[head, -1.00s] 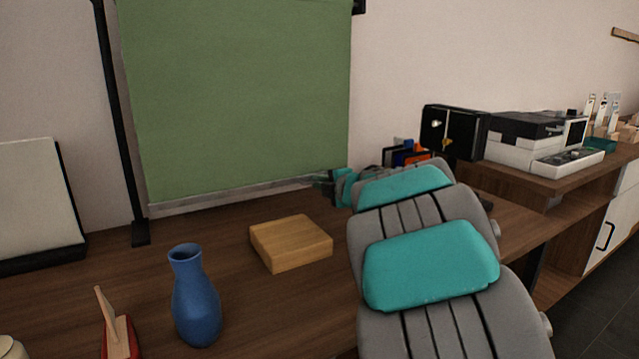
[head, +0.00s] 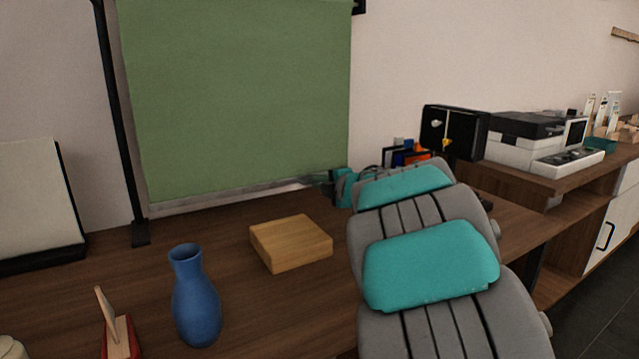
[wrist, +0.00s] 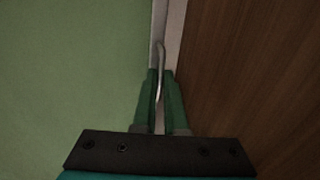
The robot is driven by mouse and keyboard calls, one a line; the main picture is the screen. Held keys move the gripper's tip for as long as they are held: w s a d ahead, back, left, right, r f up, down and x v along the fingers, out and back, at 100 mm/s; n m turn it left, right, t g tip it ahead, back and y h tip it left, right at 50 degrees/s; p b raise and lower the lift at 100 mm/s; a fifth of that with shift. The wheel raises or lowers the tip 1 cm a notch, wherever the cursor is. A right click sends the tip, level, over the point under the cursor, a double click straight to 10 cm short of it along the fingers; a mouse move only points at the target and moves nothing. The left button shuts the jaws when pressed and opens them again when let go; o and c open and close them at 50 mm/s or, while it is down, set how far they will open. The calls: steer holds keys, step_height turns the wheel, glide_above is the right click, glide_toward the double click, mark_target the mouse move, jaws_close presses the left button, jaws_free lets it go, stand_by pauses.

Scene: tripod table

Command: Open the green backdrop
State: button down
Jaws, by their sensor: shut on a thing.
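The green backdrop (head: 235,95) hangs unrolled against the wall, its lower edge a little above the table at the back. A pale bar (head: 240,195) runs along its bottom edge. My gripper (head: 325,180) is at the right end of that bar, mostly hidden behind my own arm in the head view. In the wrist view, the fingers of my gripper (wrist: 160,98) are shut on a thin metal pull handle (wrist: 161,58) at the edge of the green backdrop (wrist: 70,75).
A wooden block (head: 291,243) and a blue vase (head: 195,297) stand on the table in front. A black stand pole (head: 119,120) rises left of the backdrop. A black box (head: 453,131) and a white machine (head: 530,140) stand to the right.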

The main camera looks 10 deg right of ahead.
mark_target(320, 214)
stand_by(0.3)
step_height(320, 214, down, 5)
steer(key=b, duration=0.3)
steer(key=shift+r, duration=0.25)
steer(key=c, duration=1)
jaws_free()
steer(key=shift+v, duration=3.95)
